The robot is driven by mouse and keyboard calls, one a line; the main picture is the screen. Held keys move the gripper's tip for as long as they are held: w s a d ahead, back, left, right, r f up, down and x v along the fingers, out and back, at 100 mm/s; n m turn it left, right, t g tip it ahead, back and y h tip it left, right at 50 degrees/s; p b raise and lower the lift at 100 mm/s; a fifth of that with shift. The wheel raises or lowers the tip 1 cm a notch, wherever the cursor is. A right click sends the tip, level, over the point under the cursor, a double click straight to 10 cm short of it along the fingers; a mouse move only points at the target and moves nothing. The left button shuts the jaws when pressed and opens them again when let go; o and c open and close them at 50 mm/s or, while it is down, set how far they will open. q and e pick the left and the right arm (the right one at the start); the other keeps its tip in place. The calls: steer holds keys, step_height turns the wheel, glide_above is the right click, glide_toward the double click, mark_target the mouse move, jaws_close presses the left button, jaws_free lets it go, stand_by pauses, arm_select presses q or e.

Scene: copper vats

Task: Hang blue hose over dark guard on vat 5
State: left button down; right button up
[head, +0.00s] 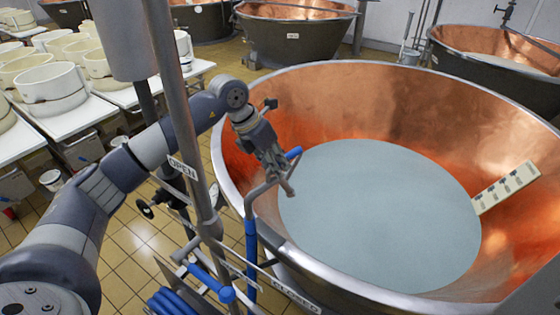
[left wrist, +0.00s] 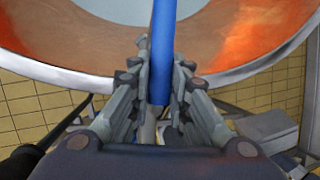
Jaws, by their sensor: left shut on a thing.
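The blue hose (head: 251,255) hangs down outside the near left wall of a large copper vat (head: 400,100) holding pale liquid. A short blue piece (head: 293,153) shows beside my left gripper (head: 282,178), which is above the vat's left rim. In the left wrist view the blue hose (left wrist: 162,50) runs up between the fingers of my left gripper (left wrist: 163,95), which is shut on it. A grey bent pipe (head: 262,186) passes close below the gripper. I cannot make out the dark guard or a vat number. My right gripper is not in view.
A steel post (head: 180,120) with an OPEN sign stands left of the vat. Blue hose coils (head: 170,302) lie at the bottom. A cream holed strip (head: 505,187) leans in the vat. White tables with moulds (head: 50,85) stand left; other vats (head: 295,40) stand behind.

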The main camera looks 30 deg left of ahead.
arm_select(q)
step_height(320, 180, down, 7)
steer(key=b, duration=0.4)
steer(key=shift+w, duration=0.1)
step_height(320, 180, down, 11)
steer(key=b, duration=0.7)
steer(key=shift+b, duration=0.35)
steer(key=shift+f, duration=0.2)
steer(key=c, duration=1.4)
jaws_free()
steer(key=shift+f, duration=0.1)
steer(key=shift+c, duration=0.2)
